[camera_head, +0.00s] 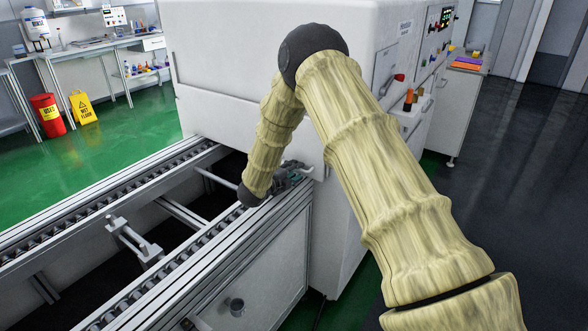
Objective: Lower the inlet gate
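The conveyor (240,232) runs from the lower left into a large white machine (365,30). A pale panel (225,85) on the machine's near face stands above the dark opening where the conveyor enters. I cannot tell for sure whether this panel is the inlet gate. My arm reaches over from the lower right, bends at a dark joint and comes down by the conveyor's right rail. My gripper (290,174) is small and partly hidden at the rail, close to the machine's lower edge. Its fingers cannot be made out, nor whether it touches anything.
A metal bracket (134,240) stands between the conveyor rails. The machine's right side carries a control panel (440,18) and red and orange knobs. A red bin (47,115) and a yellow wet floor sign (83,108) stand far left. The dark floor at right is clear.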

